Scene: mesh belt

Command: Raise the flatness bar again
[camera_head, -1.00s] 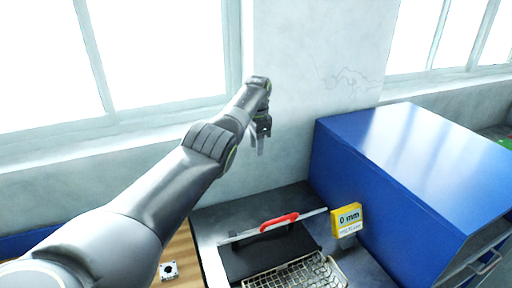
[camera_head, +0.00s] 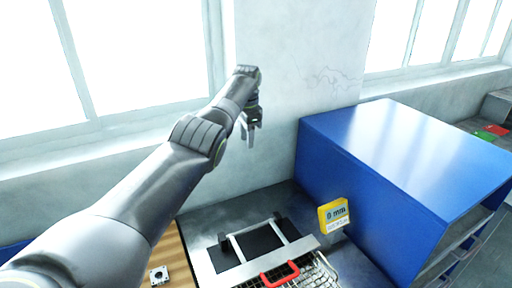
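The flatness bar (camera_head: 225,278) is a pale metal strip with a red handle (camera_head: 280,274). It lies low across the wire mesh belt (camera_head: 318,274), on two light arms reaching back to a dark plate (camera_head: 258,243). The yellow gauge sign (camera_head: 333,214) reads "0 mm" and stands right of the bar. My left gripper (camera_head: 248,135) hangs in the air in front of the wall, fingers down, above and behind the bar. Its fingers look apart and empty, and it touches nothing. My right gripper is out of view.
A large blue cabinet (camera_head: 400,150) stands right of the belt. A wooden surface (camera_head: 172,250) with a small white button box (camera_head: 159,275) lies to the left. Red and green patches (camera_head: 490,133) show at far right. The air between gripper and bar is clear.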

